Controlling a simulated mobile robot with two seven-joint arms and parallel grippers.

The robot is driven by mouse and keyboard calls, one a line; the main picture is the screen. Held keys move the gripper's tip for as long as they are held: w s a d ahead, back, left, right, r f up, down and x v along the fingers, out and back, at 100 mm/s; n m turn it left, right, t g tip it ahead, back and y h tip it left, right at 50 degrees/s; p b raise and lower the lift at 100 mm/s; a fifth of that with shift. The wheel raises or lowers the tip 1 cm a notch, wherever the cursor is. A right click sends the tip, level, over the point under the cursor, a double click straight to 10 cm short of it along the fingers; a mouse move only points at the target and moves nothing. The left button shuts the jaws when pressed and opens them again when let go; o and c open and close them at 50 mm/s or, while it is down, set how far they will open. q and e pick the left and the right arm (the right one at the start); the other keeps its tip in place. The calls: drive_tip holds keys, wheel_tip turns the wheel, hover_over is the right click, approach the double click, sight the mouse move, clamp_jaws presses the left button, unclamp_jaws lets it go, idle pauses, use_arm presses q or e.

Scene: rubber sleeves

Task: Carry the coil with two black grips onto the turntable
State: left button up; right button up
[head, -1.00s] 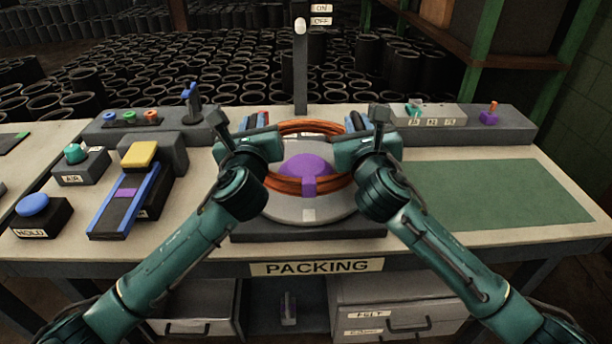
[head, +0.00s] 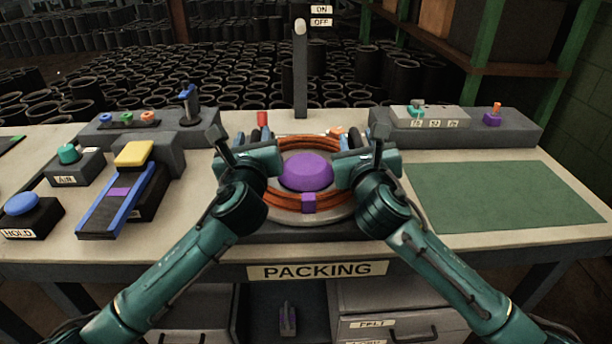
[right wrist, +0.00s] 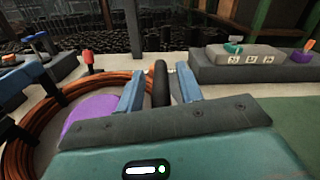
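My right gripper (head: 350,143) is at the right side. In the right wrist view its blue fingers (right wrist: 160,90) stand apart on either side of a black grip (right wrist: 160,84), with narrow gaps. The coil also shows there (right wrist: 22,150).
A post with an ON/OFF switch (head: 300,70) stands behind the turntable. A blue-railed slide (head: 118,205) and the HOLD button (head: 25,204) are at left. A grey block with a small panel (head: 440,118) is at back right. A clear green mat (head: 505,195) lies at right.

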use_arm(q)
drive_tip(key=shift+o, duration=0.2)
drive_tip(key=shift+d+f, duration=0.1)
drive_tip(key=shift+s, duration=0.2)
use_arm(e)
drive_tip(key=shift+s+r, duration=0.1)
use_arm(q)
drive_tip(key=s, duration=1.1)
drive_tip(key=shift+s+d, duration=0.25)
drive_tip(key=shift+d, duration=0.1)
use_arm(e)
drive_tip(key=s, duration=1.1)
drive_tip(key=shift+s+d, duration=0.35)
drive_tip(key=shift+s, duration=0.05)
